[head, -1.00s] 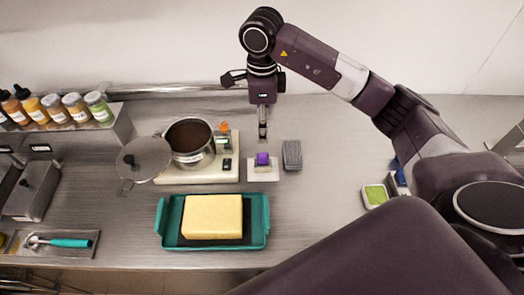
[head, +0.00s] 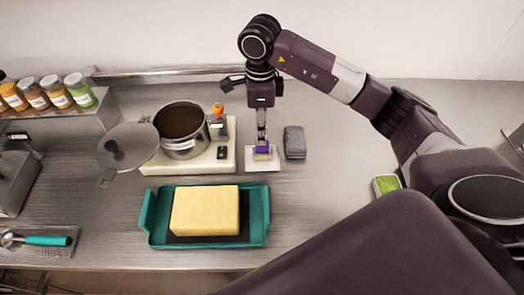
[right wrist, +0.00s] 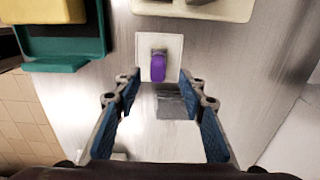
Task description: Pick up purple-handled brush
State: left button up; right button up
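The purple-handled brush (head: 262,149) lies on a small white pad (head: 274,164) on the steel counter, behind the teal tray. Its purple part also shows in the right wrist view (right wrist: 158,68). My right gripper (head: 262,137) points down right over the brush and partly covers it in the head view. In the right wrist view my right gripper (right wrist: 161,88) has its two blue-padded fingers wide apart, with nothing held; the brush appears ahead of the gap between them. My left gripper is not in view.
A grey block (head: 294,143) stands close right of the pad. A cream board (head: 225,166) with a steel pot (head: 183,148) is to the left. The teal tray (head: 155,236) holding a yellow block (head: 205,210) is in front. The counter to the right is mostly clear.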

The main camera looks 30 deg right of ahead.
aim_at(262, 150)
jog(key=shift+s+f+p, duration=0.2)
jog(key=shift+f+p, duration=0.3)
jog(key=shift+f, duration=0.2)
notch_tip(262, 150, down, 3)
jog(key=shift+s+d+f+p, duration=0.1)
jog(key=shift+f+p, duration=0.1)
jog(key=shift+p, duration=0.85)
jog(key=shift+f, duration=0.55)
grip_shut()
